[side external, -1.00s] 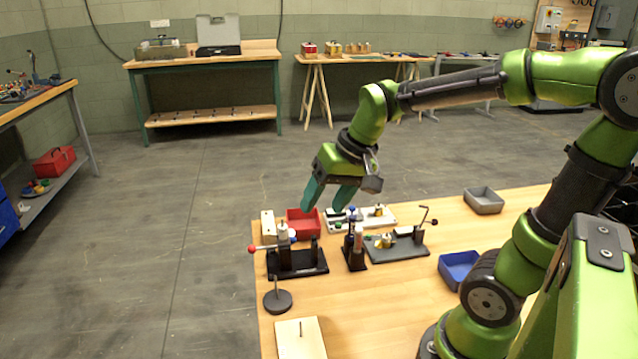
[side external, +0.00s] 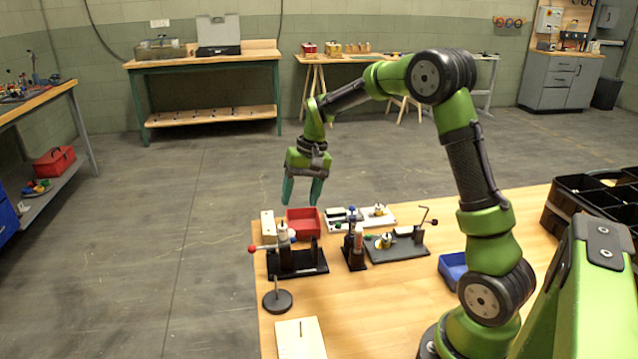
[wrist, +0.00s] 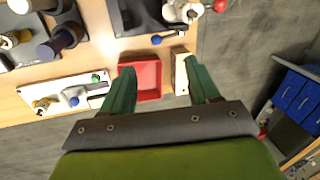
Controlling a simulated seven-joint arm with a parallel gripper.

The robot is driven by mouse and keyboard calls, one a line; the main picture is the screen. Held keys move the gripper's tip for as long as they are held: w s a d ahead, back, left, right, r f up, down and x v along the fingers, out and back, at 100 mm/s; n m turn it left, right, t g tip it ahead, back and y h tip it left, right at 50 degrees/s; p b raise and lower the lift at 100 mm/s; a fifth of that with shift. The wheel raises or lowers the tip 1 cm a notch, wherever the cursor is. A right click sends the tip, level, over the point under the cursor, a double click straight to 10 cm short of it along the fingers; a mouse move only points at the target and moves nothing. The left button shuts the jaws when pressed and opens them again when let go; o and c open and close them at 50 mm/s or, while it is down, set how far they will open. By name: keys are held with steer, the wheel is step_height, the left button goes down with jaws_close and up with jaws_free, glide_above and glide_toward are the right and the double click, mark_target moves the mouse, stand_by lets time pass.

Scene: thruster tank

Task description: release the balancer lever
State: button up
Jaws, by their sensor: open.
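My gripper (side external: 302,198) is open and empty, fingers pointing down, above the red tray. In the wrist view its fingers (wrist: 160,76) lie either side of the tray, touching nothing. No part is labelled as the balancer. A black-based fixture (side external: 297,264) stands at the table's left edge, with a red-knobbed lever (side external: 253,249) sticking out left; the red knob (wrist: 220,5) is at the wrist view's top edge. A blue-knobbed rod (wrist: 160,39) shows near that fixture. A white board (wrist: 60,92) carries another blue knob (wrist: 75,101) and a green one.
The red tray (side external: 303,224) and a pale wooden block (side external: 267,226) sit behind the fixture. A black stand (side external: 354,252) and a grey-based device (side external: 397,244) stand to its right. A round-based post (side external: 278,300) is in front. A blue tray (side external: 452,268) lies further right.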

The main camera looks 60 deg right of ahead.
steer(key=x, duration=1.1)
steer(key=shift+f, duration=0.3)
steer(key=shift+c, duration=0.2)
jaws_close()
